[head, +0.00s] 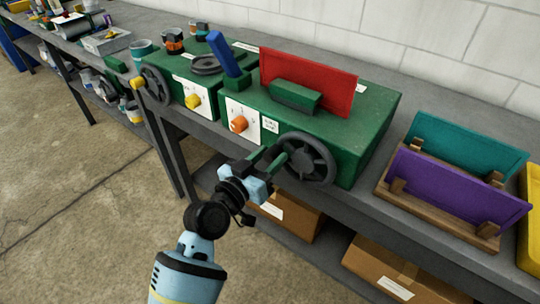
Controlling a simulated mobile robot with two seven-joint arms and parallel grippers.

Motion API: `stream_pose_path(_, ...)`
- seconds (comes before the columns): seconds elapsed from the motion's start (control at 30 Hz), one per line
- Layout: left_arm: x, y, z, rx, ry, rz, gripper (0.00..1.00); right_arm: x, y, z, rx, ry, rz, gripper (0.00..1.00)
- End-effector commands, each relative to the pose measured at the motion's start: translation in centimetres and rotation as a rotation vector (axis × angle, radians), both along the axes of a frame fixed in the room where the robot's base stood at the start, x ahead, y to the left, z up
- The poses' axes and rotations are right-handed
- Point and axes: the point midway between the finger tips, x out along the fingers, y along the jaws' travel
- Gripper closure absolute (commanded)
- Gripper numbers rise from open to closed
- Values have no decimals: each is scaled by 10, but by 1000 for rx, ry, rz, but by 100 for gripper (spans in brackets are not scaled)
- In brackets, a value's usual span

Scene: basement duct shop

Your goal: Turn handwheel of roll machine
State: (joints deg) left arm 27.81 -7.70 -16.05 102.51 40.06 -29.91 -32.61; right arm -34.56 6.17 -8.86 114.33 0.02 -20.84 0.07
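The roll machine is a green box (350,145) on the grey bench, with a red plate (335,85) standing upright on top. Its dark spoked handwheel (322,158) is on the front face, at the right. My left gripper (272,161) is at the handwheel's left rim, where a dark green piece that may be its handle shows by the fingers. Whether the fingers are closed on it is too small to tell. An orange knob (238,124) sits on a white panel left of the wheel. My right gripper is not in view.
A second green machine (185,80) with its own handwheel (155,85) stands to the left. A wooden rack (430,208) holding teal and purple plates stands to the right. Cardboard boxes (395,272) fill the shelf below. The floor at left is clear.

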Motion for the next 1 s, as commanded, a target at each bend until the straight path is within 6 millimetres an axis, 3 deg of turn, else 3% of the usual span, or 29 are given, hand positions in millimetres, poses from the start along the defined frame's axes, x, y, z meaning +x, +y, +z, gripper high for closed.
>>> stream_pose_path(0.37, 5, -4, 0, 0, 1, 0, 60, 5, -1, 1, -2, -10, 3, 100)
stream_pose_path(0.67, 5, -4, 0, 1, 1, 0, 98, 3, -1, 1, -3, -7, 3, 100)
stream_pose_path(1.0, 10, -3, 1, 17, -11, 1, 100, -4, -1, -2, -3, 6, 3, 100)
